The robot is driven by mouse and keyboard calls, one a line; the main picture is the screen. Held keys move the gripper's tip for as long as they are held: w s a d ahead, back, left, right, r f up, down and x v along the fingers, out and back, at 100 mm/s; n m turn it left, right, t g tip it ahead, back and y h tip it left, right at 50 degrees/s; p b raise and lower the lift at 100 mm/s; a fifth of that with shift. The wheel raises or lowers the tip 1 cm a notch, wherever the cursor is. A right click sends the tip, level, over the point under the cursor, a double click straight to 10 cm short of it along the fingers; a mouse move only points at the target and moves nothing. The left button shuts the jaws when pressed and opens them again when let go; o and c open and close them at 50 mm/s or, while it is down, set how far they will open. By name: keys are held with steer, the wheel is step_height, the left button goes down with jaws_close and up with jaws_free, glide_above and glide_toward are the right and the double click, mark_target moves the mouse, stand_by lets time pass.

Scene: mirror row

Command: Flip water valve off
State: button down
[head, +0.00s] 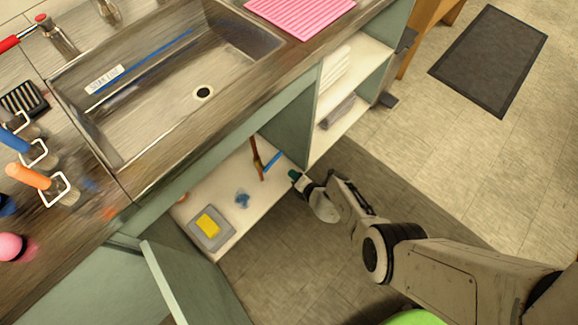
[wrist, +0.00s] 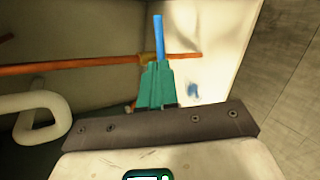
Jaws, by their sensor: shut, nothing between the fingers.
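The water valve has a blue lever handle (head: 272,161) on a copper pipe (head: 256,155) inside the open cabinet under the sink. In the wrist view the blue handle (wrist: 159,35) points up, across the line of the copper pipe (wrist: 75,64). The brass valve body (wrist: 147,59) is partly hidden behind my fingers. My gripper (head: 294,175) is at the cabinet opening, just right of the handle in the head view. Its green fingers (wrist: 156,80) are shut and empty, in line with the handle's lower end in the wrist view. I cannot tell whether they touch it.
A white drain pipe (wrist: 35,115) curves at the left of the wrist view. A grey tray (head: 222,239) with a yellow sponge (head: 208,224) lies on the cabinet floor. The open cabinet door (head: 180,280) stands lower left. A shelf divider (head: 298,130) borders the opening.

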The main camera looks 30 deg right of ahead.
steer(key=shift+p+v, duration=0.75)
steer(key=shift+v, duration=0.65)
steer(key=shift+d, duration=0.1)
